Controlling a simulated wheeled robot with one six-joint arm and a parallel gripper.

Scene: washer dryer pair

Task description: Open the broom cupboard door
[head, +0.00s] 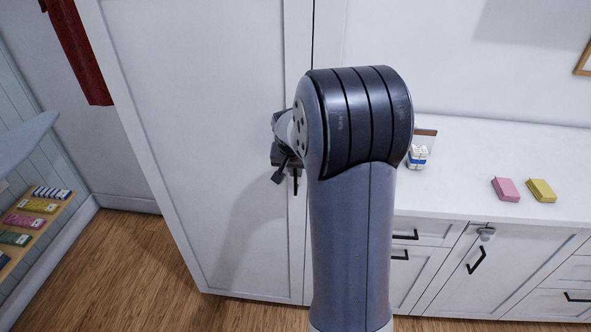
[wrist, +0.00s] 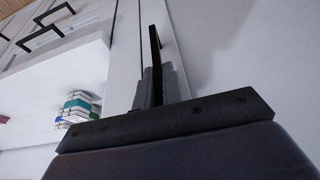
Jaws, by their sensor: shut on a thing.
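The tall white broom cupboard door (head: 215,120) stands in the left half of the head view and looks flush with its frame. It also fills the right of the wrist view (wrist: 235,60). Its black bar handle (wrist: 155,42) sticks up between my fingers in the wrist view. In the head view only the handle's lower end (head: 296,185) shows. My gripper (wrist: 160,78) is shut on the handle, one finger on each side. In the head view my gripper (head: 284,165) is at the door's right edge, partly hidden behind my arm.
A white counter (head: 460,160) with drawers and low cupboards stands to the right. It bears a pink block (head: 506,189), a yellow block (head: 541,190) and a small stack (head: 417,157). A shelf with coloured packs (head: 38,206) is at far left. Wooden floor (head: 140,250) before the door is clear.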

